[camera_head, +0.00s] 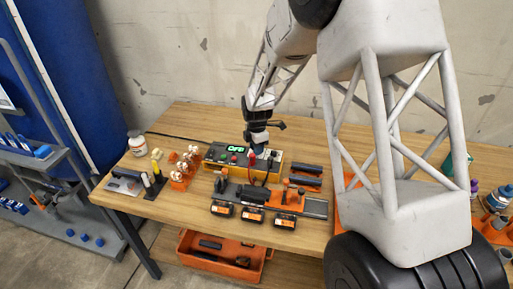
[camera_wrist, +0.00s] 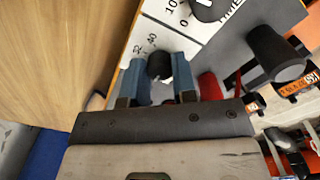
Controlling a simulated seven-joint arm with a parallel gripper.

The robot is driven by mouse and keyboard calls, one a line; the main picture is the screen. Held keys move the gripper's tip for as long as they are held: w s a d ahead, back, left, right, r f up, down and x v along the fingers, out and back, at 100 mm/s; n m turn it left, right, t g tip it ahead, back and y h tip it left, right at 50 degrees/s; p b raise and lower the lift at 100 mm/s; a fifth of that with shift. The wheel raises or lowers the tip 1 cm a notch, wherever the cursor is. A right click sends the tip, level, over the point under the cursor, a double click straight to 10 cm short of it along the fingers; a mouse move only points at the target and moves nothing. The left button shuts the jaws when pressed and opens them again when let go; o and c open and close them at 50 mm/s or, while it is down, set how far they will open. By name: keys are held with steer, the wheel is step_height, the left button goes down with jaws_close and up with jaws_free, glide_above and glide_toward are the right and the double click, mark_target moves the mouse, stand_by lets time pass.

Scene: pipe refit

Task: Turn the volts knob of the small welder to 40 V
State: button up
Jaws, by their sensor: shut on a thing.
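The small welder (camera_head: 217,154) is a yellow box with a dark and white top on the workbench. Its green display (camera_head: 236,149) seems to read OFF. My gripper (camera_head: 257,149) points down at the right part of its top. In the wrist view, my gripper's blue fingers (camera_wrist: 159,77) are closed on both sides of the black volts knob (camera_wrist: 160,66). The printed marks 32 and 40 show beside the knob. The knob's pointer is not clear, so I cannot tell its setting. A second black knob (camera_wrist: 208,8), marked TIME, sits at the top edge.
A red plug (camera_wrist: 210,88) stands close to the right finger. An orange bin (camera_head: 215,258) is below the bench. Bare wood (camera_head: 190,122) lies behind the welder.

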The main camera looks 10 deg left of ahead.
steer(key=shift+m, duration=0.5)
steer(key=m, duration=1.2)
steer(key=shift+m, duration=0.3)
steer(key=m, duration=1.3)
steer(key=o, duration=0.9)
